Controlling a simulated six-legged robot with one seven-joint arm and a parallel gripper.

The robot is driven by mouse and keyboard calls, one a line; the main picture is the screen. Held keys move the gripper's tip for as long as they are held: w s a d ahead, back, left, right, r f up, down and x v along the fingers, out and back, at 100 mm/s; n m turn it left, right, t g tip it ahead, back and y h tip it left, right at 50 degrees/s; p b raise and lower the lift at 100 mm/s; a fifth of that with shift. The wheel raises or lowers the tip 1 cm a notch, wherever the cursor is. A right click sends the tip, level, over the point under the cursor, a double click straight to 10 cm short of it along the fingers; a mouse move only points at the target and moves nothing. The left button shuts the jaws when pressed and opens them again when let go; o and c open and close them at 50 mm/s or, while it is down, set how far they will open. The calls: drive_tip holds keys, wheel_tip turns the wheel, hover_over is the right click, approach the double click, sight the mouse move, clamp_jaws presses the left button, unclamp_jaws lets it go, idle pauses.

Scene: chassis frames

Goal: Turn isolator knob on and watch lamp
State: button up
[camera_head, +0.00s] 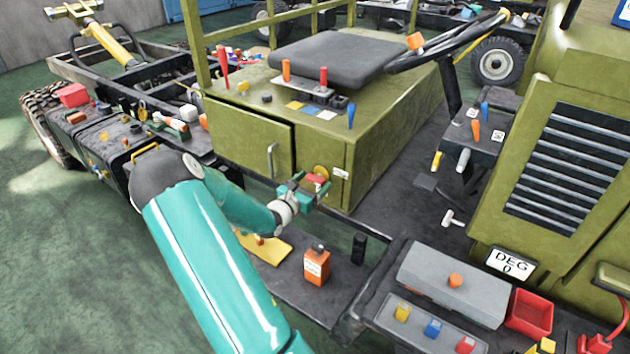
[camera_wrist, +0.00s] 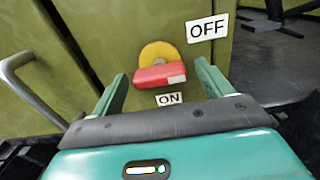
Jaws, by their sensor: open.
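The isolator knob is a red bar handle (camera_wrist: 162,76) on a round yellow disc (camera_wrist: 157,50), fixed to the olive box front. Its bar lies roughly level, with a pale mark at its right end. An OFF label (camera_wrist: 207,28) is at its upper right and an ON label (camera_wrist: 169,98) below it. My gripper (camera_wrist: 161,68) is open, one teal finger on each side of the bar, with gaps visible. In the head view my gripper (camera_head: 305,190) is at the box's front corner, partly covering the knob (camera_head: 316,178). I cannot tell which item is the lamp.
A metal door handle (camera_wrist: 28,85) stands out left of my gripper, also in the head view (camera_head: 271,160). A grey box (camera_head: 440,270) with an orange top piece (camera_head: 455,280) stands at the lower right.

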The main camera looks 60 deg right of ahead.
drive_tip(key=shift+s+d, duration=0.1)
drive_tip(key=shift+d, duration=0.7)
drive_tip(key=c, duration=1)
